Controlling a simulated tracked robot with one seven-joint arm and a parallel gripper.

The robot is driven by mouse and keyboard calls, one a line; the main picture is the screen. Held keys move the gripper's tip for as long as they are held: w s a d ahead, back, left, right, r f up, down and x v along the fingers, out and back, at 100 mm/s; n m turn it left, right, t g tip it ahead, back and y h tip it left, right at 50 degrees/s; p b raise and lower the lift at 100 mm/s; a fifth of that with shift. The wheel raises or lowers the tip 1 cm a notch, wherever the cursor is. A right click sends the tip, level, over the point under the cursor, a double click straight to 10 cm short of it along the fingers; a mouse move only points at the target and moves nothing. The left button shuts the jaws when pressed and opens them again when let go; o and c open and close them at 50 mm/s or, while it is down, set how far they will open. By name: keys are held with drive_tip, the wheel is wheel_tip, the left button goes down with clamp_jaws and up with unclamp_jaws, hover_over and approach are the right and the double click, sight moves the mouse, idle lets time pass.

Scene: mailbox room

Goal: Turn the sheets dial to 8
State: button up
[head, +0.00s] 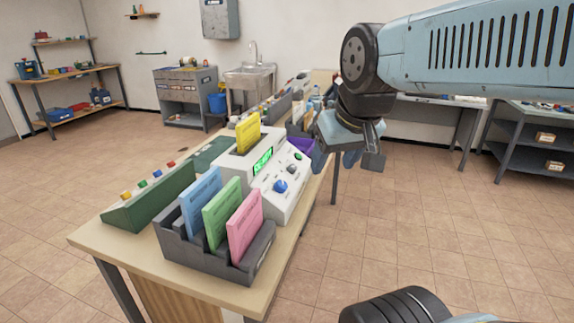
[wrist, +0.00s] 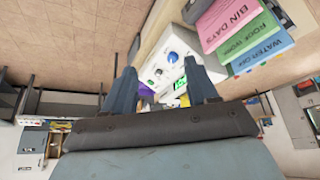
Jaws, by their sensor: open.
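A white machine (head: 272,197) stands on the table with a sloped panel. The panel carries a large blue knob (head: 280,186), a smaller dark knob (head: 291,170), a green button (head: 298,156) and a green-lit display (head: 262,162). The knob labels and settings are too small to read, so I cannot tell which is the sheets dial. In the wrist view the blue knob (wrist: 173,57) and dark knob (wrist: 159,72) show between and beyond the fingers. My gripper (head: 335,160) is open and empty, above and right of the panel, apart from both knobs; it also shows in the wrist view (wrist: 160,68).
A yellow sheet (head: 248,132) stands in the machine's top. A grey rack (head: 205,257) with blue, green and pink cards (head: 245,226) sits in front. A green box (head: 150,200) with coloured buttons is at left. The floor right of the table (head: 293,250) is clear.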

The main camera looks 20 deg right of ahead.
drive_tip(key=w+g, duration=0.1)
drive_tip(key=w, duration=0.7)
drive_tip(key=n+g+y, duration=0.1)
drive_tip(key=n+y, duration=0.1)
drive_tip(key=y, duration=0.3)
hover_over(294, 167)
drive_tip(key=s+d, duration=0.4)
drive_tip(key=d, duration=0.2)
wheel_tip(294, 167, down, 10)
drive_tip(key=x, duration=1.3)
drive_tip(key=shift+f, duration=0.1)
drive_tip(key=shift+c, duration=0.3)
drive_tip(key=c, duration=1)
